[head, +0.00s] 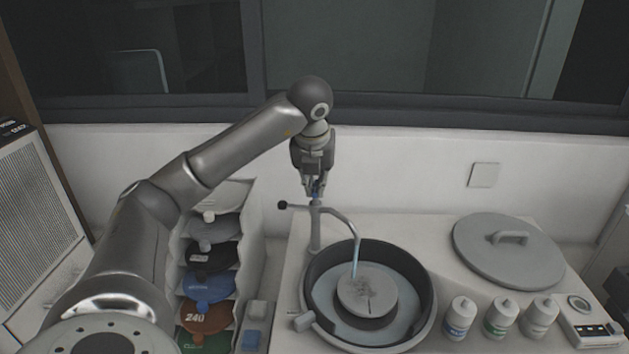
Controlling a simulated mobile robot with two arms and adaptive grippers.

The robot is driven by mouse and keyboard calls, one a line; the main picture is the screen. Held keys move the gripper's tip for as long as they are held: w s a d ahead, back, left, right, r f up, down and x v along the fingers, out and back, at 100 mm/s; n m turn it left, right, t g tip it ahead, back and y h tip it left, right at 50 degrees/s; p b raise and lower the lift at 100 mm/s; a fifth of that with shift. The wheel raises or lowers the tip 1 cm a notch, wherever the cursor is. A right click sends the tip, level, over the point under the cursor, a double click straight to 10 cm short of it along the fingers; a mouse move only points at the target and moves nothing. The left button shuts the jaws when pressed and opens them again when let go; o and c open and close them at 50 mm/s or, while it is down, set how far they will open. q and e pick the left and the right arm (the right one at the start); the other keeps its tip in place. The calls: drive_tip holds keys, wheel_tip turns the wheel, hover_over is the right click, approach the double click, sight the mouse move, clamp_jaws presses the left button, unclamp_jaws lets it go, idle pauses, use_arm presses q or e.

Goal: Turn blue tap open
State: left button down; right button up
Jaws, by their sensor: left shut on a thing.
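The blue tap (316,196) is a small blue piece on top of the grey tap post, mostly hidden by my fingers. My left gripper (313,188) points down from above and is shut on the blue tap. A thin curved spout (343,220) runs from the post over the round basin (428,318). Below its end is a pale bluish line (355,263); I cannot tell if it is water or part of the spout. A side lever with a black knob (282,205) sticks out left of the post. My right gripper is out of view.
A grey disc (368,289) sits in the basin. A round lid with a handle (509,250) lies to the right, with three bottles (500,317) and a control box (586,323) in front. A rack of coloured discs (209,286) stands left, under my arm. A wall is close behind.

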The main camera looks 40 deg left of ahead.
use_arm(q)
drive_tip(key=shift+w+r+n, duration=0.1)
drive_tip(key=shift+r+n, duration=0.1)
drive_tip(key=shift+n, duration=0.2)
drive_tip(key=c, duration=1.5)
unclamp_jaws()
drive_tip(key=shift+f, duration=0.1)
drive_tip(key=shift+c, duration=0.2)
drive_tip(key=v, duration=1.2)
drive_tip(key=shift+d, duration=0.1)
drive_tip(key=shift+f, duration=0.15)
